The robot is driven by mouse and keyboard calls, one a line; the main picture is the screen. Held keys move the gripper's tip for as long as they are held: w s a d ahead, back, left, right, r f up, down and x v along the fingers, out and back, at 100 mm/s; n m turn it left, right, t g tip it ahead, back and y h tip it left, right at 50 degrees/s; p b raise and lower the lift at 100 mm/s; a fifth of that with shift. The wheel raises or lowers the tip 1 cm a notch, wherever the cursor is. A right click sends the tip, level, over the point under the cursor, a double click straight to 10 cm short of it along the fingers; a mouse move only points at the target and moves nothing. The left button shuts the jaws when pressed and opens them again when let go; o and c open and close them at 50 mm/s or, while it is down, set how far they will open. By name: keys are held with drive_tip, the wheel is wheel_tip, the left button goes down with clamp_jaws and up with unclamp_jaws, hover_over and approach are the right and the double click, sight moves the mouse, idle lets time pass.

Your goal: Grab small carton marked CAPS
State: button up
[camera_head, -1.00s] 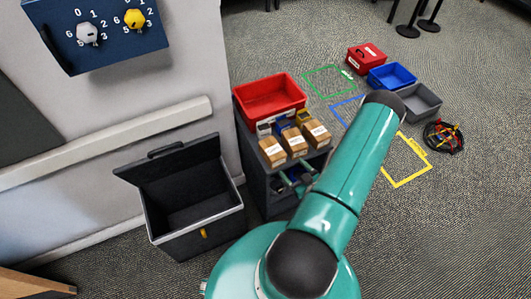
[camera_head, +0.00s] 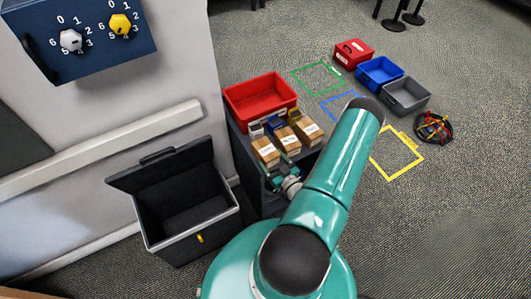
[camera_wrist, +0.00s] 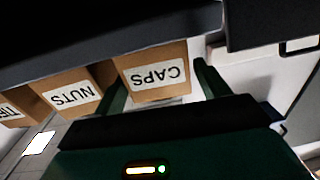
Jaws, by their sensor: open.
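The small brown carton marked CAPS (camera_wrist: 153,76) is upside down in the wrist view, its labelled face toward me. My gripper (camera_wrist: 160,84) is open, with one green finger on each side of the carton in the picture. I cannot tell whether the fingers touch it or how deep they reach around it. In the head view three cartons stand in a row on the dark shelf unit; the leftmost (camera_head: 265,151) appears to be CAPS, but its label is too small to read. My gripper (camera_head: 278,180) shows just in front of that carton, partly hidden by my wrist.
The carton marked NUTS (camera_wrist: 73,92) stands close beside CAPS, with another (camera_wrist: 14,108) beyond it. A red bin (camera_head: 262,98) sits behind the cartons. An open dark box (camera_head: 190,235) stands left of the shelf. A dark bar (camera_wrist: 110,30) crosses above the cartons in the wrist view.

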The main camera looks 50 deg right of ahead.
sight(266, 152)
drive_tip(key=x, duration=0.5)
drive_tip(key=shift+d, duration=0.1)
drive_tip(key=c, duration=0.8)
